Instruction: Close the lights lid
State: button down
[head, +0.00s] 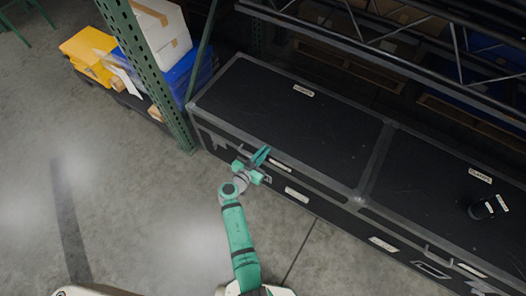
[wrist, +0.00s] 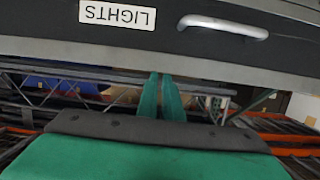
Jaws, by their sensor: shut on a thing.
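The lights lid (head: 290,120) is the left black top with grey metal edging on a long case, and it looks flat, about level with the neighbouring lid. In the wrist view the lights lid's dark front (wrist: 50,25) fills the top, with an upside-down LIGHTS label (wrist: 117,14) and a silver handle (wrist: 222,26). My gripper (head: 264,153) is at the lid's front edge. In the wrist view its green fingers (wrist: 161,85) are close together with their tips at the lid's edge, apart from the handle. The grip itself is not clearly visible.
The right lid (head: 440,190) carries a small dark object (head: 484,209). A green rack post (head: 155,75) stands left of the case, beside yellow (head: 88,45) and blue boxes. Dark rack beams (head: 400,50) run behind and over the case. The floor in front is clear.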

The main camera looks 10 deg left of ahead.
jog(key=s+a, duration=0.3)
jog(key=s, duration=0.6)
jog(key=shift+a+r, duration=0.25)
jog(key=shift+r, duration=0.05)
jog(key=shift+f, duration=0.1)
jog(key=s+d+f+n+g+y, duration=0.1)
jog(key=s+d+f, duration=0.15)
jog(key=s, duration=0.25)
jog(key=s+d+f+n+g+y, duration=0.1)
jog(key=s+d+f, duration=0.15)
jog(key=s, duration=0.25)
jog(key=s+d+r+n+g+y, duration=0.1)
jog(key=s+d+r+n+y, duration=0.15)
jog(key=s, duration=0.75)
jog(key=s+d+r+t, duration=0.1)
jog(key=s+r, duration=0.2)
jog(key=r, duration=0.5)
jog(key=s+d+r+t, duration=0.2)
jog(key=s+r, duration=0.2)
jog(key=r, duration=0.5)
jog(key=s+d+r+t, duration=0.1)
jog(key=s+r, duration=0.3)
jog(key=r, duration=0.5)
jog(key=shift+d+y, duration=0.45)
jog(key=shift+d, duration=0.2)
jog(key=shift+s, duration=0.1)
